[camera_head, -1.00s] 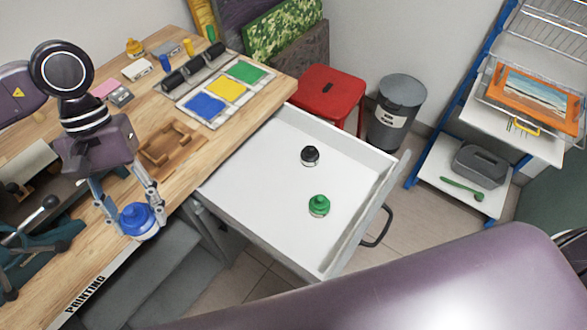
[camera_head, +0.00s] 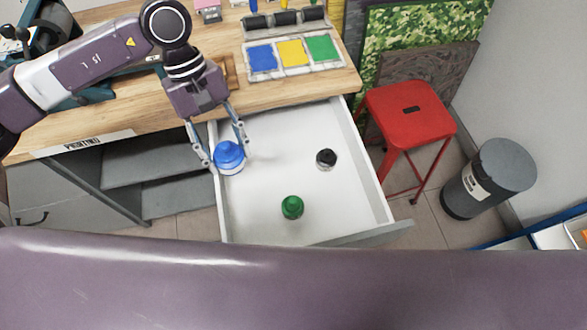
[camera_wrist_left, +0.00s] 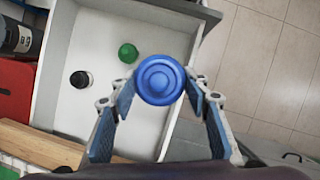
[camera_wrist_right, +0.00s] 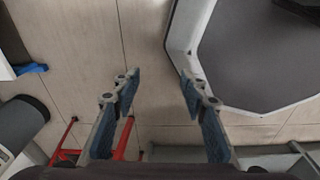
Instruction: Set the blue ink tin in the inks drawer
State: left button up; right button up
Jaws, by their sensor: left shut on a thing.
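The blue ink tin (camera_head: 229,157) is held between the fingers of my left gripper (camera_head: 226,153), near the left side of the open white drawer (camera_head: 258,205). In the left wrist view the blue ink tin (camera_wrist_left: 160,80) sits upright between the fingertips. It appears above the drawer's edge area; its exact height is unclear. A green ink tin (camera_head: 292,207) and a black ink tin (camera_head: 326,159) stand apart on the drawer floor. My right gripper (camera_wrist_right: 160,88) is open and empty over the floor in the right wrist view; the head view does not show it.
The wooden bench (camera_head: 125,103) runs behind the drawer, with blue, yellow and green ink pads (camera_head: 293,53) on it. A red stool (camera_head: 410,112) and a grey bin (camera_head: 490,178) stand to the right. The drawer floor has free room between the tins.

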pick_arm(q)
jog(key=n, duration=0.2)
jog(key=w+d+f+n+t+h, duration=0.1)
jog(key=n, duration=0.1)
jog(key=f+n, duration=0.1)
jog(key=n, duration=0.1)
jog(key=shift+w+d+f+n+t+h, duration=0.2)
jog(key=shift+w+d+n+t+h, duration=0.1)
jog(key=shift+t, duration=0.1)
jog(key=shift+w+f+n+t, duration=0.3)
jog(key=shift+n+t, duration=0.1)
jog(key=shift+n, duration=0.5)
jog(key=n, duration=0.2)
jog(key=n+t+p, duration=0.3)
jog(key=n, duration=0.3)
send_over(255, 184)
jog(key=a, duration=0.2)
jog(key=f, duration=1.6)
jog(key=shift+s+d+f, duration=0.25)
jog(key=shift+s+f, duration=0.1)
jog(key=shift+s, duration=0.05)
notch_tip(255, 184, down, 4)
jog(key=shift+f, duration=0.3)
pick_arm(e)
jog(key=r, duration=0.1)
jog(key=a+r, duration=0.1)
jog(key=r, duration=0.1)
jog(key=shift+s+a+r, duration=0.15)
jog(key=shift+a+r, duration=0.1)
jog(key=shift+a, duration=0.1)
